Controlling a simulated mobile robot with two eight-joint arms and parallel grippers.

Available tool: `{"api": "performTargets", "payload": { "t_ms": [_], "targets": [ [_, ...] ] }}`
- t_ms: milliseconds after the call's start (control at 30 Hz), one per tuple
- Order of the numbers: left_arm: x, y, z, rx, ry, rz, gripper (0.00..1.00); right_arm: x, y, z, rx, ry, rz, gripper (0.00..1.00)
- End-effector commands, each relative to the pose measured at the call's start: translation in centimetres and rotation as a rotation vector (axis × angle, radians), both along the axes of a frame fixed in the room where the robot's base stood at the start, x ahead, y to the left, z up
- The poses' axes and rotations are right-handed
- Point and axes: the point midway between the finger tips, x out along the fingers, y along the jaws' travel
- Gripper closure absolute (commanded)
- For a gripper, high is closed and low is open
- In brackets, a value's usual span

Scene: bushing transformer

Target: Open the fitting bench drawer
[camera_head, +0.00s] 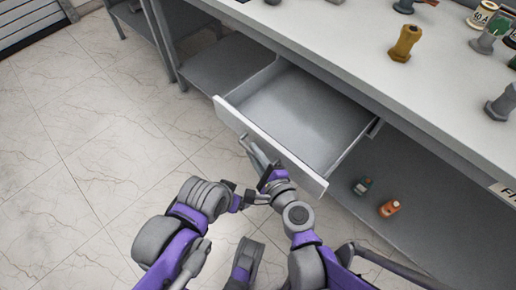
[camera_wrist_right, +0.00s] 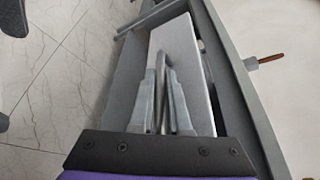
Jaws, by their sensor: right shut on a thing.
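The bench drawer (camera_head: 305,110) stands pulled out from under the white bench top, and its grey inside is empty. Its white front panel (camera_head: 225,110) faces me and carries a bar handle (camera_head: 250,146). My right gripper (camera_head: 264,168) is shut on the handle. In the right wrist view its two fingers (camera_wrist_right: 161,100) close around the handle bar (camera_wrist_right: 161,60), in front of the drawer front (camera_wrist_right: 195,80). My left gripper (camera_head: 248,200) is below and left of the right one, apart from the drawer; its finger gap is too small to make out.
The bench top (camera_head: 340,40) holds a brass-coloured fitting (camera_head: 404,42), grey fittings (camera_head: 502,102) and cans (camera_head: 482,14). The tiled floor at left is clear.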

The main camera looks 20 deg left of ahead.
Motion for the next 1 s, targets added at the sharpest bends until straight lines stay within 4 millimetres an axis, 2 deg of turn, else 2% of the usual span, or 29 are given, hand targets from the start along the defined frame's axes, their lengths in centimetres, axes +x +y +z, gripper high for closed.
{"api": "performTargets", "payload": {
  "t_ms": [200,233,300,667,1000],
  "targets": [
    [0.0,0.0,0.0,0.0,0.0,0.0,0.14,0.0,0.0,0.0,-0.001,0.0,-0.001,1.0],
    [0.0,0.0,0.0,0.0,0.0,0.0,0.14,0.0,0.0,0.0,-0.001,0.0,-0.001,0.8],
    [0.0,0.0,0.0,0.0,0.0,0.0,0.14,0.0,0.0,0.0,-0.001,0.0,-0.001,0.73],
    [0.0,0.0,0.2,0.0,-0.001,0.0,0.14,-0.3,-0.5,0.2,0.0,0.0,-0.001,0.73],
    [-0.2,0.0,1.8,0.0,-0.006,0.0,0.14,-4.3,-5.4,1.7,0.0,0.0,-0.005,0.73]
  ]
}}
